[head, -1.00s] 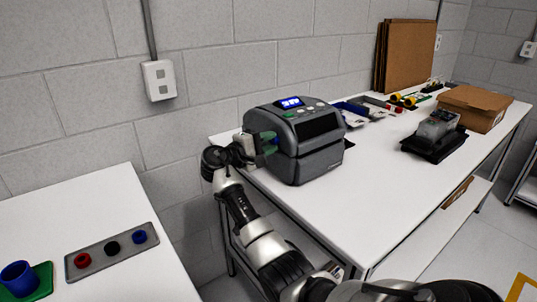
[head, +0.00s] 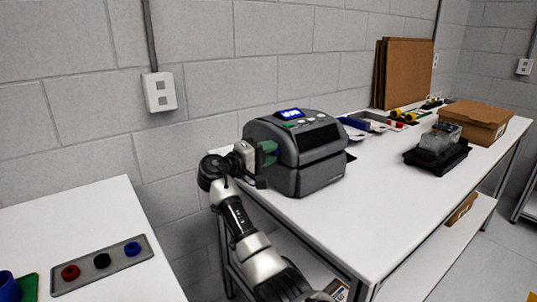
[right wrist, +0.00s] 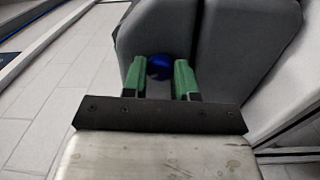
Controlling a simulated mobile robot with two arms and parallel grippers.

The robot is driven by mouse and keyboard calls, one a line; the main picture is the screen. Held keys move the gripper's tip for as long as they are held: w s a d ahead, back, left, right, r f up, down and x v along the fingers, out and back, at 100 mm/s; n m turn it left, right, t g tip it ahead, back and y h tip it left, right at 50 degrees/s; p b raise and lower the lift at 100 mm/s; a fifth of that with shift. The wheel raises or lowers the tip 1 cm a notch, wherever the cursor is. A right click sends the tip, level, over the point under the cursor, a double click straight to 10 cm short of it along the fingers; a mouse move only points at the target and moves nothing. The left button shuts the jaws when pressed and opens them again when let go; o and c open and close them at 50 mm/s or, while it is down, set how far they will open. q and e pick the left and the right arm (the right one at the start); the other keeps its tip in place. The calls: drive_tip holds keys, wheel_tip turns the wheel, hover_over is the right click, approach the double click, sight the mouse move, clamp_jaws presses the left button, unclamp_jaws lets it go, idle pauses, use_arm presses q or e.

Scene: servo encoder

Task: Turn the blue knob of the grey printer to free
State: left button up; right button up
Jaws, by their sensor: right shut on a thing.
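The grey printer (head: 298,152) stands on the white table at its near left corner, with a lit blue display on top. Its blue knob (right wrist: 160,67) is on its left side and shows in the right wrist view; in the head view my gripper hides it. My right gripper (right wrist: 160,75) has green fingers, one on each side of the knob, and is shut on it. In the head view the right gripper (head: 268,153) reaches the printer's side from the left. The knob's pointer or marking cannot be made out. My left gripper does not show.
A grey plate (head: 122,262) with a red, a black and a blue knob lies on the left table (head: 70,218). A black tray (head: 436,158), a cardboard box (head: 474,122) and upright cardboard sheets (head: 403,74) are farther back.

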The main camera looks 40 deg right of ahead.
drive_tip(key=shift+f, duration=0.1)
drive_tip(key=o, duration=0.9)
drive_tip(key=shift+a, duration=0.1)
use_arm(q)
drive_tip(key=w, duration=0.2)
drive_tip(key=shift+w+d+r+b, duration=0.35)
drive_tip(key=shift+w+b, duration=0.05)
use_arm(e)
drive_tip(key=a, duration=0.7)
drive_tip(key=w+a, duration=0.1)
drive_tip(key=a, duration=0.2)
drive_tip(key=shift+a+f, duration=0.2)
drive_tip(key=shift+a, duration=0.1)
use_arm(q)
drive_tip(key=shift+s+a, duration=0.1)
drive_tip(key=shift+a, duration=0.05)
